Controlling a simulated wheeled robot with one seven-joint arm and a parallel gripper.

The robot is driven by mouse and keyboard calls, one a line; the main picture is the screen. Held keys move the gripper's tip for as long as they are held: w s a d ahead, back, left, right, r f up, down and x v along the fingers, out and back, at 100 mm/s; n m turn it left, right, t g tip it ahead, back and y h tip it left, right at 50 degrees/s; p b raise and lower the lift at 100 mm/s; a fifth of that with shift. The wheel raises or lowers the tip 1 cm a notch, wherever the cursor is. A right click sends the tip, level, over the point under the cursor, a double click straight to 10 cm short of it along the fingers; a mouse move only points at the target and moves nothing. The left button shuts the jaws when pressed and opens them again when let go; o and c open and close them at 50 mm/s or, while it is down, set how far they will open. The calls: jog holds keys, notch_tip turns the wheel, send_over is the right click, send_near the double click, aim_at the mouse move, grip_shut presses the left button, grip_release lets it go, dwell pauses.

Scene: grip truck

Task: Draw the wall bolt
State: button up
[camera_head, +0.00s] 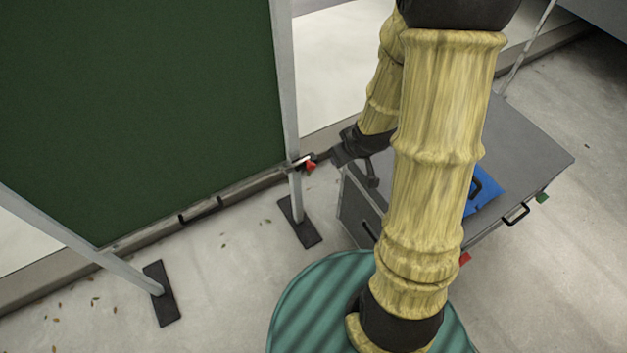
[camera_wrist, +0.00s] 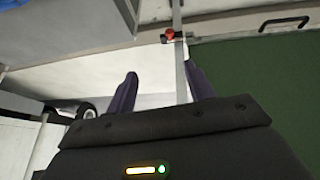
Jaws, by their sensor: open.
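The wall bolt (camera_head: 310,166) is a small piece with a red end at the right post of the green panel (camera_head: 150,110). The bolt also shows near the top of the wrist view (camera_wrist: 170,34), beyond my fingertips. My gripper (camera_head: 328,158) is just right of the bolt in the head view. In the wrist view my gripper (camera_wrist: 160,72) has its two dark fingers spread with nothing between them. The bolt appears apart from the fingers, but the small gap is hard to judge in the head view.
A grey cabinet (camera_head: 530,150) with a blue item (camera_head: 483,192) and black handles stands right of the bolt, beneath my arm. The panel's posts stand on dark feet (camera_head: 299,222). A black handle (camera_head: 200,209) is low on the panel. The floor in front is mostly clear.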

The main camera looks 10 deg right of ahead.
aim_at(312, 169)
notch_tip(312, 169, down, 32)
jog(key=w+d+t+y+b, duration=0.1)
jog(key=t+y+b, duration=0.4)
jog(key=t+b, duration=0.6)
jog(key=w+b, duration=0.1)
jog(key=b, duration=1)
jog(key=shift+w+f+t, duration=0.15)
jog(key=shift+t, duration=0.15)
jog(key=b+x, duration=0.3)
jog(key=x, duration=1.4)
jog(key=shift+w+a, duration=0.15)
jog(key=shift+a, duration=0.05)
